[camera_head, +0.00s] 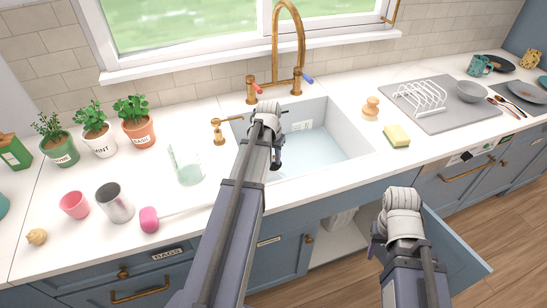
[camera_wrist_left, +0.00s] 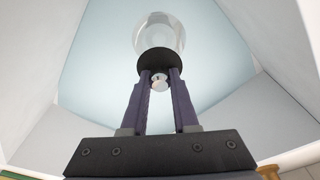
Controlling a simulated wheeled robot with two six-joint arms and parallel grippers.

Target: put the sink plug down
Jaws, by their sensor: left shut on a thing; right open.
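The sink plug (camera_wrist_left: 158,62) is a black disc with a small metal knob. My left gripper (camera_wrist_left: 159,78) is shut on the knob, as the left wrist view shows. The gripper is over the left part of the white sink basin (camera_head: 352,140). Pale blue water or floor shows below. A clear, pale round shape (camera_wrist_left: 160,32), perhaps the drain, lies just beyond the disc; I cannot tell the gap between them. In the head view my left wrist hides most of the plug. My right gripper (camera_head: 376,245) is open and empty in front of the counter, its fingers partly hidden.
A brass tap (camera_head: 290,45) stands behind the basin. A yellow sponge (camera_head: 396,136) and grey drying mat (camera_head: 450,120) are right. A cupboard door (camera_head: 455,255) stands open below.

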